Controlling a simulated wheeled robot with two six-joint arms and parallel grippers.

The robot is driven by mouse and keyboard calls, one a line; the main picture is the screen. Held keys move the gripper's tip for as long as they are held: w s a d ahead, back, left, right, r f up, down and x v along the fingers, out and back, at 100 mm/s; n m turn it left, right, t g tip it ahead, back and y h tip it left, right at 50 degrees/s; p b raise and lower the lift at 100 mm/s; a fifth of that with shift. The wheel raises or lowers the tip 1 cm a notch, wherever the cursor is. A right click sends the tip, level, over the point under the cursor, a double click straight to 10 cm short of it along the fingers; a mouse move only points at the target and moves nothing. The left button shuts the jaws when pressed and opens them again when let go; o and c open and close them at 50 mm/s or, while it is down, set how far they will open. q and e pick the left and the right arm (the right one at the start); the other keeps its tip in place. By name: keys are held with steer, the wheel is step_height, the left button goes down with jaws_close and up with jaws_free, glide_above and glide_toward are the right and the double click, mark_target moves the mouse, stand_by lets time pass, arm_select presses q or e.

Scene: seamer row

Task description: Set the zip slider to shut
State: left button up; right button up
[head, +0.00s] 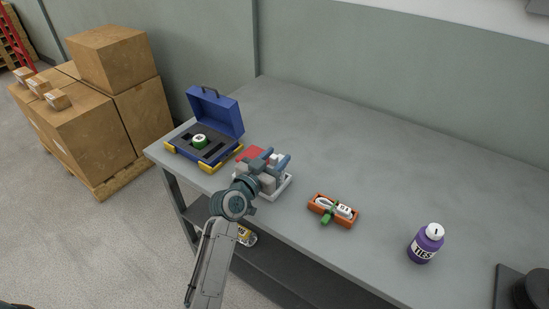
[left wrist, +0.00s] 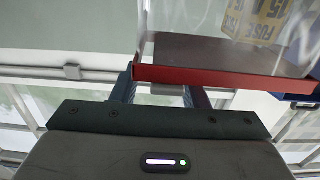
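My left gripper (head: 274,158) is over the table, by a white tray (head: 286,186) with grey and white parts and a red piece (head: 250,153). Its two blue fingers stand apart in the left wrist view (left wrist: 160,95), with nothing clearly held between them. A clear pouch or case with a red edge strip (left wrist: 215,78) crosses in front of one finger there; a yellow fuse box (left wrist: 262,18) shows through it. A yellow labelled item (head: 245,235) shows beside my arm in the head view; its support is unclear. I cannot make out the zip slider. My right gripper is out of view.
An open blue case (head: 222,112) with a green-and-white roll (head: 199,141) stands left on the table. An orange tray (head: 320,205) holds a white labelled item and green part. A purple bottle (head: 426,243) stands right. The table's middle back (head: 360,140) is clear.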

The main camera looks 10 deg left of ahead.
arm_select(q)
steer(key=shift+s+a, duration=0.2)
steer(key=shift+s, duration=0.1)
steer(key=b+v, duration=0.2)
steer(key=v, duration=0.8)
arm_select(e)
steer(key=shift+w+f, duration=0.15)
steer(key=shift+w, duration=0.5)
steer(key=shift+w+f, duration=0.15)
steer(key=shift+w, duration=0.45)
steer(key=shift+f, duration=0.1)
